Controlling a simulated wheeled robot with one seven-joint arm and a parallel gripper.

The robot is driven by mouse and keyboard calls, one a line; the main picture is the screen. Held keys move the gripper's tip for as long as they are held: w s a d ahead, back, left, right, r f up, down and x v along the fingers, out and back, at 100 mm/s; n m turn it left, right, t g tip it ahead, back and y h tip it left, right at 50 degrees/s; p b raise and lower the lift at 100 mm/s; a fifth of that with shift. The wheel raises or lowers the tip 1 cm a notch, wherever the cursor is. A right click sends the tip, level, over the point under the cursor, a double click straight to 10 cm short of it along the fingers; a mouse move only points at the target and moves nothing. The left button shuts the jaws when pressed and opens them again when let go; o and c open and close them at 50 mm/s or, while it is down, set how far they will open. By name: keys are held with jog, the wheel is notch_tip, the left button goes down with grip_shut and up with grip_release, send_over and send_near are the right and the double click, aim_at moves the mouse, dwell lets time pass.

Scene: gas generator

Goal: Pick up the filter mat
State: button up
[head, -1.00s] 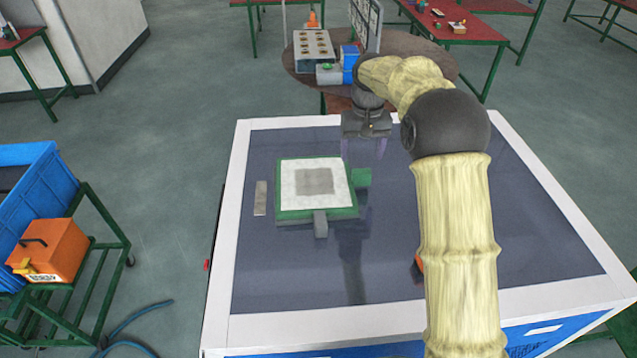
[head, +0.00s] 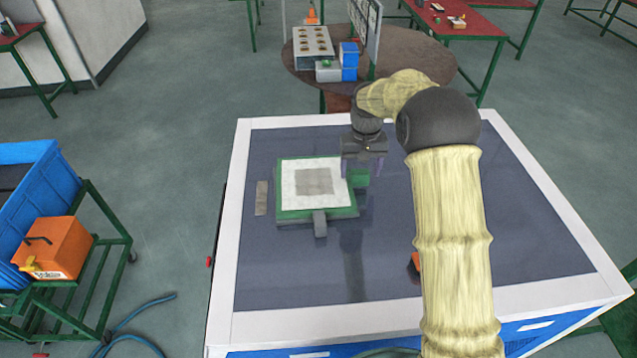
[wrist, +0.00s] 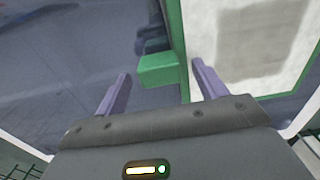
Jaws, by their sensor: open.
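The filter mat (head: 296,200) is a white square sheet with a grey square centre, lying in a green frame (head: 317,214) on the table. A green block-shaped tab (head: 360,178) juts from the frame's right side. My gripper (head: 362,168) is open and empty, just above and behind this tab. In the wrist view, the tab (wrist: 158,70) shows between the two purple fingers of my gripper (wrist: 161,72), apart from both. Part of the white mat (wrist: 225,65) also shows there, beyond the right finger. Exact height above the tab is hard to tell.
The dark tabletop (head: 290,275) has a white rim and much free room in front. A flat grey strip (head: 262,198) lies left of the frame. A grey tab (head: 320,224) sticks out at the front. A small orange item (head: 415,262) is partly hidden by my arm.

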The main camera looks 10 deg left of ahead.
jog(key=c, duration=1.3)
jog(key=shift+o, duration=0.2)
jog(key=shift+r, duration=0.1)
notch_tip(320, 180, up, 10)
jog(key=b, duration=0.3)
jog(key=shift+w, duration=0.1)
